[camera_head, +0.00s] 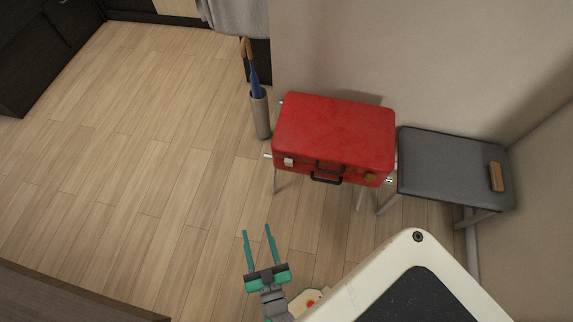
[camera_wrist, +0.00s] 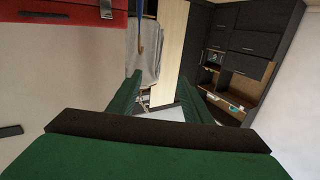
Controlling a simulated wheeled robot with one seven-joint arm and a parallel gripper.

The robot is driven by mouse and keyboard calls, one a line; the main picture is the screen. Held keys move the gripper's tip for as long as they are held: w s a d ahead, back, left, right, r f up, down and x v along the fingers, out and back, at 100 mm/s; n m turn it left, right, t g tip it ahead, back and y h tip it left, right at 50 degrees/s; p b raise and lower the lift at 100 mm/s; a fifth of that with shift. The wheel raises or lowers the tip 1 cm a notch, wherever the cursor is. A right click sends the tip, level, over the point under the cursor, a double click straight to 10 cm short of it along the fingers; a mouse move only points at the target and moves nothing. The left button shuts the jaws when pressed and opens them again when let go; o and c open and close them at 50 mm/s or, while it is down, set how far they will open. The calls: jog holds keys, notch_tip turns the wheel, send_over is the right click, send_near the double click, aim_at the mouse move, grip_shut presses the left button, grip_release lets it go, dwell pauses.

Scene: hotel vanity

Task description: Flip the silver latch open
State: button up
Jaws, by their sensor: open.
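A red suitcase (camera_head: 335,135) lies shut on a metal-legged stand by the wall. The silver latch (camera_head: 289,162) is on the left of its front face; whether it is flipped up or down is too small to tell. A brown, brass-like latch (camera_head: 370,177) is on the right, with a dark handle (camera_head: 328,177) between them. My gripper (camera_head: 258,231) is open and empty, in front of and below the suitcase, apart from it. In the wrist view, the suitcase (camera_wrist: 50,22) shows at the upper left, outside the open fingers (camera_wrist: 160,100).
A grey bench (camera_head: 450,170) with a wooden brush-like object (camera_head: 496,177) stands right of the suitcase. An umbrella holder (camera_head: 260,115) with a blue umbrella (camera_head: 254,82) stands at its left. The wooden floor (camera_head: 150,150) to the left is clear. A dark cabinet edge (camera_head: 70,290) is at lower left.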

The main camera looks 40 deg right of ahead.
jog(key=w+d+f+m+g+h, duration=0.2)
jog(key=w+d+f, duration=0.3)
jog(key=w+d, duration=0.4)
jog(key=w+d+f+m+g+h, duration=0.2)
jog(key=w+d+f+h, duration=0.3)
jog(key=w+d, duration=0.4)
jog(key=d+m, duration=0.1)
jog(key=d, duration=0.5)
jog(key=shift+d+g, duration=0.4)
